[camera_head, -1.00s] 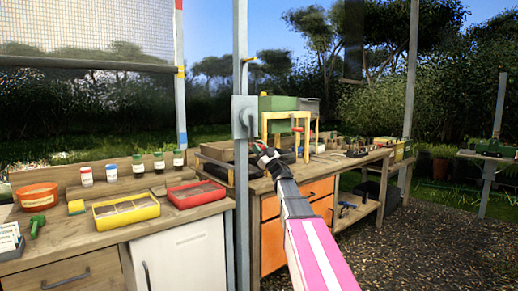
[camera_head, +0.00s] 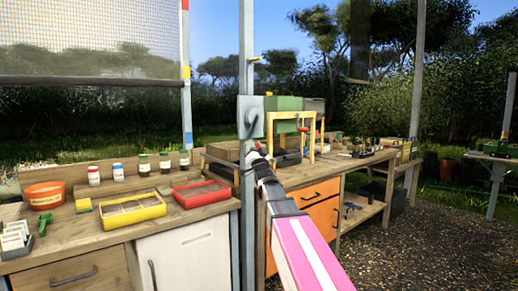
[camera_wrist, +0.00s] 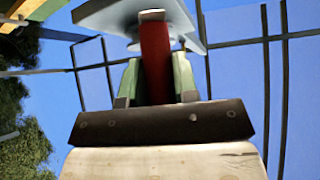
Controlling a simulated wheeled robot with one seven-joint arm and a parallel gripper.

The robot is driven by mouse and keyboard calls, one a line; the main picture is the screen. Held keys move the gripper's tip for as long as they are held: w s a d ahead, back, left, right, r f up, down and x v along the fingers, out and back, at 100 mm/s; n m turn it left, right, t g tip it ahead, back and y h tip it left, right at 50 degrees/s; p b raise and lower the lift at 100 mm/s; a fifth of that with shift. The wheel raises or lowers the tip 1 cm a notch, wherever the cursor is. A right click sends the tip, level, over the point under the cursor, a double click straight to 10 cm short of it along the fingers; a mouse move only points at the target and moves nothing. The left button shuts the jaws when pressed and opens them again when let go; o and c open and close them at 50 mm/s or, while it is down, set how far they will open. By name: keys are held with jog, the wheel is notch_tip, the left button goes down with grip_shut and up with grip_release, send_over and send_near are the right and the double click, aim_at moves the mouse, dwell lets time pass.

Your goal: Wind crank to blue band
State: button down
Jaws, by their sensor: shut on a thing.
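The crank's grey housing (camera_head: 250,115) is mounted on the near metal post. My gripper (camera_head: 256,153) is just below it. In the wrist view, my gripper (camera_wrist: 155,85) has its green-sided fingers shut on the red crank handle (camera_wrist: 155,58), under a pale grey plate. The crank arm is mostly hidden in the head view. The mesh screen (camera_head: 90,38) hangs at the upper left, with its bottom bar (camera_head: 90,79) about level with the yellow band (camera_head: 186,74) on the far post. The blue band (camera_head: 189,139) is well below the bar; a red band (camera_head: 185,5) is at the top.
The left bench holds jars (camera_head: 144,165), a yellow tray (camera_head: 132,211), a red tray (camera_head: 201,194) and an orange pot (camera_head: 44,196). The right bench (camera_head: 345,165) holds a yellow frame (camera_head: 291,130) beside the post. Gravel (camera_head: 420,235) lies open at the right.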

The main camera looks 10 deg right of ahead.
jog(key=s+a+r+m+h, duration=0.3)
jog(key=a+r+m+h, duration=0.2)
jog(key=r, duration=0.3)
jog(key=shift+a+m+h, duration=0.25)
jog(key=shift+m+h, duration=0.05)
jog(key=shift+m, duration=0.3)
jog(key=shift+s, duration=0.1)
dwell(0.5)
jog(key=c, duration=0.9)
grip_release()
jog(key=shift+f, duration=0.1)
jog(key=v, duration=1)
jog(key=shift+s, duration=0.45)
